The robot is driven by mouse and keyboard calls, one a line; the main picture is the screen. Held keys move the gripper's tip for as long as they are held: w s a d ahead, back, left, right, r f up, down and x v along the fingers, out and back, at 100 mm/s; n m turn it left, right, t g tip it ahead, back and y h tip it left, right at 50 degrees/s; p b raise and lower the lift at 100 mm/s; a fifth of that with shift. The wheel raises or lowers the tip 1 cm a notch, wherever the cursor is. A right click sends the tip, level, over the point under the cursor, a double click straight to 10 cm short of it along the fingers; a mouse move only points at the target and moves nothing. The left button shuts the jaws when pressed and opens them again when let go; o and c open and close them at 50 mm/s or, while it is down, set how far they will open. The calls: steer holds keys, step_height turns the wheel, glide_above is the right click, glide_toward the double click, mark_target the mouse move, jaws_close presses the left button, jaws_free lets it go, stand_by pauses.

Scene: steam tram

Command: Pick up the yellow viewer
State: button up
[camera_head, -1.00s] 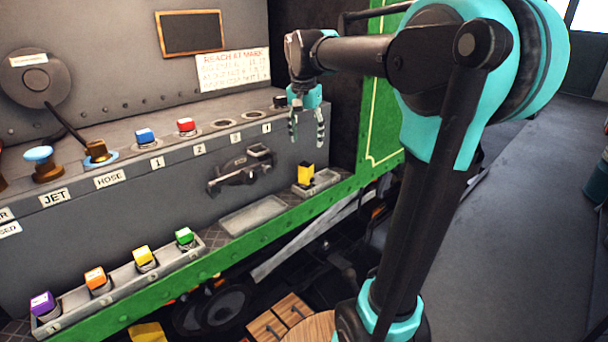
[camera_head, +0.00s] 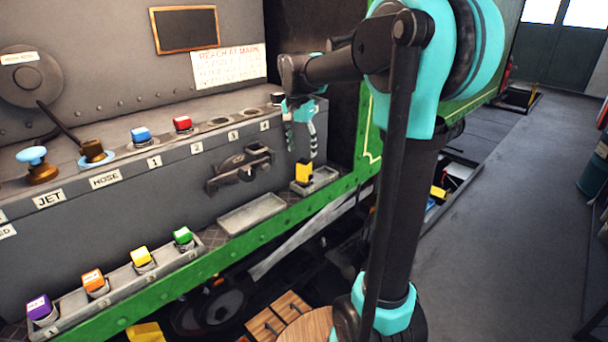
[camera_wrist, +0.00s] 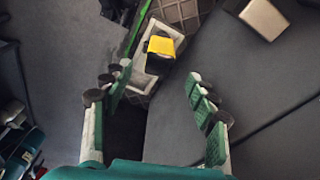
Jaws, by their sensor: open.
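The yellow viewer (camera_head: 304,172) is a small yellow and black block standing in a small grey tray (camera_head: 322,180) at the right end of the green-edged ledge. In the wrist view the viewer (camera_wrist: 163,47) shows its yellow top and dark side, beyond the fingertips. My gripper (camera_head: 301,150) is open and empty, pointing down just above the viewer. In the wrist view the fingers of my gripper (camera_wrist: 158,78) are spread wide, with the viewer ahead of the gap between them and not touched.
An empty grey tray (camera_head: 252,213) lies left of the viewer on the ledge. A long tray (camera_head: 120,290) holds several coloured blocks. A dark latch (camera_head: 240,168) sticks out of the grey panel. The green wall (camera_head: 368,140) stands close on the right.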

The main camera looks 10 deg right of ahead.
mark_target(304, 161)
steer(key=shift+w+d+f, duration=0.15)
steer(key=shift+f, duration=0.8)
steer(key=shift+w+d+f, duration=0.1)
steer(key=shift+f, duration=0.85)
steer(key=shift+w+d+f, duration=0.15)
steer(key=shift+f, duration=0.8)
steer(key=shift+c, duration=0.4)
jaws_close()
